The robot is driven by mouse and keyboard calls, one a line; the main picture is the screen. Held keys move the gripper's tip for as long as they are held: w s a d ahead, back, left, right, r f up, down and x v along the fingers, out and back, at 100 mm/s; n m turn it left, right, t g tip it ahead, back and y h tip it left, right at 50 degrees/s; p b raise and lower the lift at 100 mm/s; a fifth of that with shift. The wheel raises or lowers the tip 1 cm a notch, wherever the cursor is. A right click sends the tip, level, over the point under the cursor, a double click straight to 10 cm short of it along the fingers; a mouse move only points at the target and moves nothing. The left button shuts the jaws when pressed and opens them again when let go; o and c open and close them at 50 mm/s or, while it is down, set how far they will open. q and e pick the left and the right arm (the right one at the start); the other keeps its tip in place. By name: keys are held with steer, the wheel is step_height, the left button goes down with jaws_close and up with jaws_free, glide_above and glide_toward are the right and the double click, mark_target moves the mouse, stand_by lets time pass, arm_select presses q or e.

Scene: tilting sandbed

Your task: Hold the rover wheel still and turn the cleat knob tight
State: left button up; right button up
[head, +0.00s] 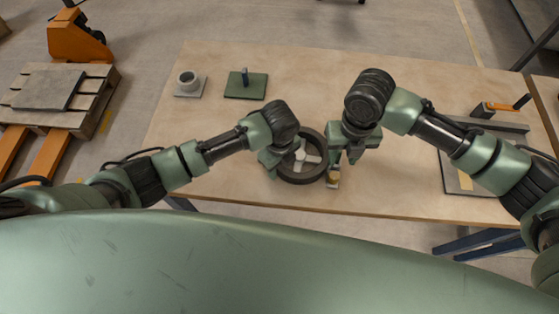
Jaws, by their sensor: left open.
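The rover wheel (301,181) lies flat near the front edge of the wooden table, a dark ring with pale spokes and hub. My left gripper (281,169) is open at the wheel's left rim; whether it touches the rim is unclear. A small yellowish and white piece (334,179), perhaps the cleat knob, sits just right of the wheel near the table edge. My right gripper (342,163) is just above and beside this piece, pointing down. My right wrist hides part of its fingers, so their opening and any contact are unclear.
At the back left of the table (400,199) are a grey plate with a round cup (188,83) and a green plate with an upright peg (246,86). At right lie a flat panel (456,181), a dark bar and an orange-handled tool (496,106). The back middle is clear.

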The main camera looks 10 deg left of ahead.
mark_target(335, 176)
arm_select(q)
steer(key=shift+f, duration=0.15)
jaws_close()
stand_by(1.3)
arm_select(e)
steer(key=shift+o, duration=1.5)
steer(key=shift+r, duration=0.25)
step_height(335, 176, down, 10)
steer(key=n, duration=0.2)
steer(key=shift+s+f+n, duration=0.1)
steer(key=shift+f+n, duration=0.05)
steer(key=shift+n, duration=0.15)
